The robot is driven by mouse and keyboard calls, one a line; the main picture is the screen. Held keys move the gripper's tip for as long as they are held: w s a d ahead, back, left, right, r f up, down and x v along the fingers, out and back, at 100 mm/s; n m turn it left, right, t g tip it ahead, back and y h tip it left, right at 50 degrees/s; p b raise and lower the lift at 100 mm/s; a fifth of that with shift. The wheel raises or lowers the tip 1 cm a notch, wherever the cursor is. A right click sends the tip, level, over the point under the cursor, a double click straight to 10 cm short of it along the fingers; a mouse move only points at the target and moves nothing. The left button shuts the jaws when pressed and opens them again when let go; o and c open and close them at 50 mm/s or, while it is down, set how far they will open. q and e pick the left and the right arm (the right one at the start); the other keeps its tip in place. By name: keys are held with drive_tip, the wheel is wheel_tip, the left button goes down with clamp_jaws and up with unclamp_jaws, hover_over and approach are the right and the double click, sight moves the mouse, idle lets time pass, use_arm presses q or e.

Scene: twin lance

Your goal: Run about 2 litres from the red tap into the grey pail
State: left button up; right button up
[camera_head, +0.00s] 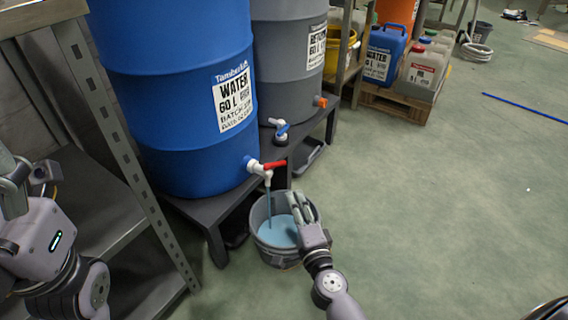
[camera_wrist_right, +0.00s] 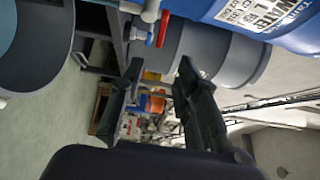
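The red tap (camera_head: 273,166) sits low on the blue water drum (camera_head: 180,90), its red lever pointing right. A thin stream falls from its white spout into the grey pail (camera_head: 259,213) on the floor below. Pale blue liquid lies in the pail; the depth is hard to judge. The wrist view shows the red lever (camera_wrist_right: 163,28) and the pail's side (camera_wrist_right: 45,45). My right gripper (camera_head: 298,203) is over the pail's right side, below and right of the tap; its fingers (camera_wrist_right: 160,78) are apart with nothing between them. My left gripper (camera_head: 28,182) is at the left edge, partly cut off.
A grey drum (camera_head: 288,60) with a blue-handled tap (camera_head: 282,130) stands behind on the same dark stand (camera_head: 215,208). A metal shelf (camera_head: 120,225) is at left. Jugs on a pallet (camera_head: 395,103) stand farther back. The green floor at right is mostly clear.

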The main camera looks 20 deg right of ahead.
sight(279, 165)
drive_tip(key=w+b, duration=0.1)
drive_tip(key=w, duration=0.9)
drive_tip(key=w+b, duration=0.1)
drive_tip(key=w, duration=0.5)
drive_tip(key=shift+d+b, duration=0.25)
drive_tip(key=shift+b, duration=0.1)
drive_tip(key=shift+c, duration=0.4)
clamp_jaws()
